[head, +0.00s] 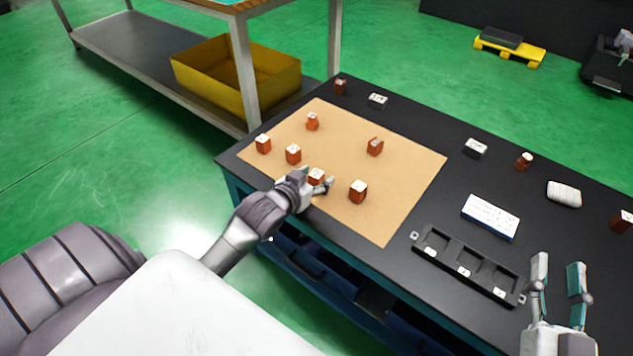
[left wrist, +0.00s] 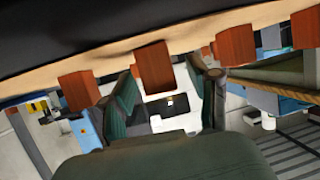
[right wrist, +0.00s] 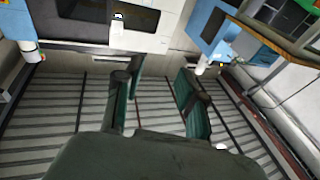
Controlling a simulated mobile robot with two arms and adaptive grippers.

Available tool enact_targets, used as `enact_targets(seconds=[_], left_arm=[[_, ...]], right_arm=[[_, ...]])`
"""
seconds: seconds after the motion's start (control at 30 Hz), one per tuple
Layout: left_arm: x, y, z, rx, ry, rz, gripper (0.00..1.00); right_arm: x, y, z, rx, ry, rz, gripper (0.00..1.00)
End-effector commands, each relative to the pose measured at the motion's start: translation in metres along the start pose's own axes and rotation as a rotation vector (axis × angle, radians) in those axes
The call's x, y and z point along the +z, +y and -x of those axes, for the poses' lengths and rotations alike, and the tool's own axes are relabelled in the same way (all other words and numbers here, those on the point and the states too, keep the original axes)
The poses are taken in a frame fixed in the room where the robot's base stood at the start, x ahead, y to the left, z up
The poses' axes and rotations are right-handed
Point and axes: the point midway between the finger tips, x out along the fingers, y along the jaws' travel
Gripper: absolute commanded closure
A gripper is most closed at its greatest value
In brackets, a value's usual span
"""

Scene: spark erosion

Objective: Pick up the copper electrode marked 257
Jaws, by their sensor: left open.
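Several copper electrodes with pale tops stand on the tan mat (head: 410,185); their numbers are too small to read, so I cannot tell which is 257. My left gripper (head: 318,180) is open at the mat's front edge, with one electrode (head: 316,175) at its fingers. In the left wrist view that electrode (left wrist: 154,66) shows between the two open fingers, with a gap on each side. Another electrode (head: 358,190) stands just right of the gripper, and two more (head: 293,154) (head: 263,144) stand to its upper left. My right gripper (head: 558,264) is open and empty at the right.
A black tray (head: 467,262) with compartments lies at the front of the dark bench. Behind it are a blue-and-white box (head: 490,216), a white bundle (head: 564,193) and another electrode (head: 524,161). A yellow bin (head: 205,75) sits on a shelf at the back left.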

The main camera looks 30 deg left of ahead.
Motion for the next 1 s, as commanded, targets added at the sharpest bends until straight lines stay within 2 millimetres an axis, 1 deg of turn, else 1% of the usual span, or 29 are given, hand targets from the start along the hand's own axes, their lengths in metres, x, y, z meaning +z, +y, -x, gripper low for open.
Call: enact_targets(seconds=[0.13, 0.33, 0.37, 0.7, 0.73, 1.0], left_arm=[[0.0005, 0.0000, -0.0051, 0.000, -0.001, 0.000, 0.40], [0.0000, 0.0001, -0.0051, 0.000, -0.001, 0.000, 0.40], [0.0001, 0.0001, -0.0051, 0.000, -0.001, 0.000, 0.41], [0.0001, 0.0001, -0.0049, 0.000, -0.001, 0.000, 0.98], [0.0001, 0.0001, -0.0049, 0.000, -0.001, 0.000, 1.00], [-0.0013, 0.0001, -0.0048, 0.000, 0.003, -0.001, 1.00]], right_arm=[[-0.0083, -0.0012, -0.0005, -0.003, 0.051, -0.002, 0.60], [-0.0093, -0.0013, -0.0005, -0.003, 0.054, -0.002, 0.60], [-0.0093, -0.0013, -0.0005, -0.003, 0.054, -0.002, 0.60], [-0.0090, -0.0011, -0.0005, -0.002, 0.052, -0.001, 0.60], [-0.0090, -0.0011, -0.0005, -0.002, 0.052, -0.001, 0.60], [-0.0091, -0.0010, -0.0005, -0.002, 0.052, -0.001, 0.60]])
